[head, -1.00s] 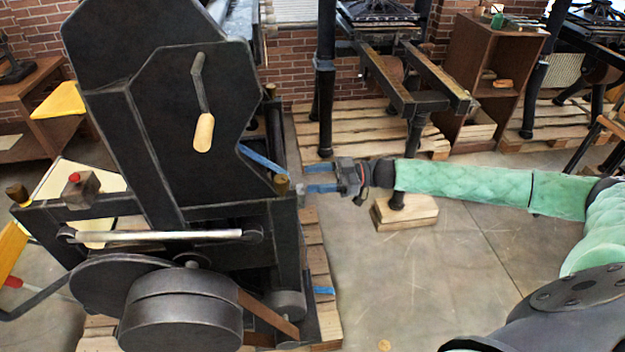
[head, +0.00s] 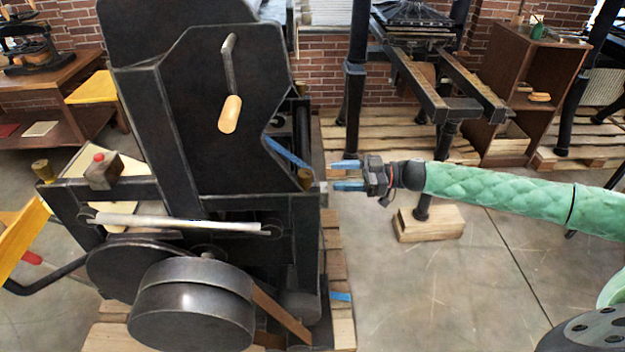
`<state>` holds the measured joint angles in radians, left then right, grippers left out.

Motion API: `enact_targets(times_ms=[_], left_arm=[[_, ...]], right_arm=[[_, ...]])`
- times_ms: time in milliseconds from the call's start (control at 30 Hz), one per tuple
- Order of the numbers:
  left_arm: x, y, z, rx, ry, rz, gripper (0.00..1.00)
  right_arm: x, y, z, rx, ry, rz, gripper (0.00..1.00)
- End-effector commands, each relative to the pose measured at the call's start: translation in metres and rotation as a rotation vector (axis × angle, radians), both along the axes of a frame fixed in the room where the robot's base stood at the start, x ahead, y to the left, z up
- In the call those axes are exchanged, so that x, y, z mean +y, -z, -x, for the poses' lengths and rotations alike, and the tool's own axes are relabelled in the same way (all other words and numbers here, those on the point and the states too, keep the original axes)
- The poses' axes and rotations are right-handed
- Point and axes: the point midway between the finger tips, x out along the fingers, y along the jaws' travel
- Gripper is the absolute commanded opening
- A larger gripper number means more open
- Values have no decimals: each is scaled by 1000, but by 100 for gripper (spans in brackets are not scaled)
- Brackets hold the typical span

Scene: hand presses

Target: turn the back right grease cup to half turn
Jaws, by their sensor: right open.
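The black hand press (head: 185,110) fills the left half of the head view. Small brass grease cups sit on its frame: one at the near right corner (head: 305,180), one farther back on the right (head: 299,88), and one at the left (head: 41,169). The far right one is small and partly hidden by the press body. A far left cup is not visible. My right gripper (head: 346,175) is open and empty, with blue fingers pointing left. It is just right of the near right cup in the picture, apart from it. My left gripper is not in view.
A crank with a wooden grip (head: 230,114) hangs on the press side. A drum (head: 190,303) stands at the front. A wooden block (head: 430,222) is on the floor below my right arm. Another press (head: 420,80) and a brown shelf (head: 520,85) stand behind. The floor at right is open.

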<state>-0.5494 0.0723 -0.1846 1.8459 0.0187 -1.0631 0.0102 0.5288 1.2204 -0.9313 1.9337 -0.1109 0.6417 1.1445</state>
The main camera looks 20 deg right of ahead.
Motion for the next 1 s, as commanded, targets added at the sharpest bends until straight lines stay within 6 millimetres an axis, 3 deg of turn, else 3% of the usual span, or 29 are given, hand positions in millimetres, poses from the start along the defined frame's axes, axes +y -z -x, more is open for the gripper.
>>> enact_targets(times_ms=[33, 133, 200, 300, 567, 1000], left_arm=[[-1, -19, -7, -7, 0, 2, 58], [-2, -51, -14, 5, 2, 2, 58], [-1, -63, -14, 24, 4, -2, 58], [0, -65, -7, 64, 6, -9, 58], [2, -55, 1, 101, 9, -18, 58], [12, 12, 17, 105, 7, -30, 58]], right_arm=[[1, -1, 1, 2, -1, -1, 58], [4, -4, 3, 13, -1, -4, 58], [5, -4, 3, 21, 1, -7, 58], [5, -4, 3, 30, 3, -8, 58], [11, -5, 0, 42, 5, -13, 58], [56, -7, -14, 41, 5, -13, 58]])
